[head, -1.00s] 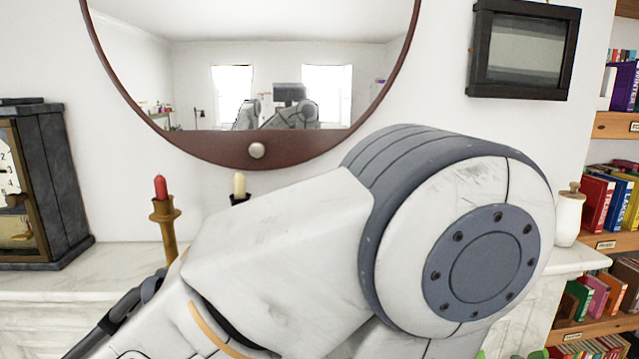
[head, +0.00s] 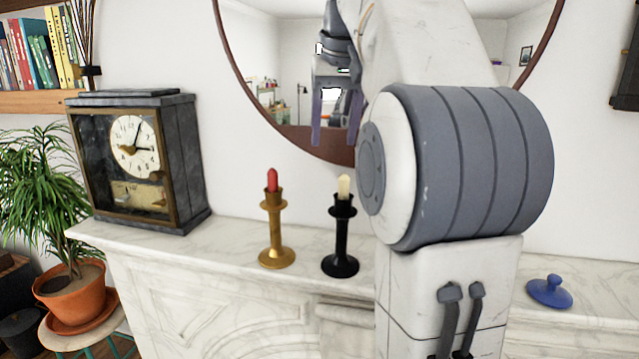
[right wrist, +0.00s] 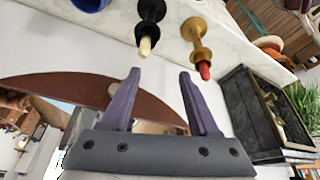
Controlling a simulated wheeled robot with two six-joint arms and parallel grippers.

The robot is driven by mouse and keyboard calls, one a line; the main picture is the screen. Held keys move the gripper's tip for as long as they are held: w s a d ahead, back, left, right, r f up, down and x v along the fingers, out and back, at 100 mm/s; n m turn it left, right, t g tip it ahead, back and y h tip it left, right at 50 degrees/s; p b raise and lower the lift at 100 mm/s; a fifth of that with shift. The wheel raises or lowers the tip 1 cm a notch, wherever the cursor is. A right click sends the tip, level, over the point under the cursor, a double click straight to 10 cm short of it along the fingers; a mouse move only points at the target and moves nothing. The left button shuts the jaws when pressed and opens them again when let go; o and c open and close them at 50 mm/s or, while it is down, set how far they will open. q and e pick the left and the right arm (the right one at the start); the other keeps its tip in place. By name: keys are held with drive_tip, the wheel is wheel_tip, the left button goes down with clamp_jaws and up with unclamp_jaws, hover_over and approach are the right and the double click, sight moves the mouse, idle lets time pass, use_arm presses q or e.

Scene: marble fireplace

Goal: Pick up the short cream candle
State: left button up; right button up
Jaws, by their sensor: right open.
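The short cream candle (head: 344,187) stands upright in a black candlestick (head: 341,240) on the mantel. It also shows in the right wrist view (right wrist: 145,46), beyond the fingertips. My right gripper (head: 333,143) is open and empty, its purple fingers pointing down in front of the mirror, above the candles. In the right wrist view the fingers (right wrist: 159,74) are spread apart, with the cream candle nearer the left finger. A red candle (head: 272,180) stands in a brass candlestick (head: 276,235) to the left. My left gripper is not in view.
A dark clock (head: 140,160) stands left on the marble mantel (head: 235,235). A round brown-framed mirror (head: 245,95) hangs behind my right arm. A blue lid (head: 549,291) lies at the right. A potted plant (head: 70,290) stands at lower left. Mantel between clock and brass candlestick is clear.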

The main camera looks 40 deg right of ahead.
drive_tip(key=d+r, duration=0.1)
drive_tip(key=d, duration=0.1)
hover_over(344, 175)
drive_tip(key=s+a, duration=0.1)
drive_tip(key=s, duration=0.1)
wheel_tip(344, 175, down, 4)
drive_tip(key=shift+m, duration=0.3)
drive_tip(key=shift+x, duration=2.8)
drive_tip(key=shift+a, duration=0.1)
clamp_jaws()
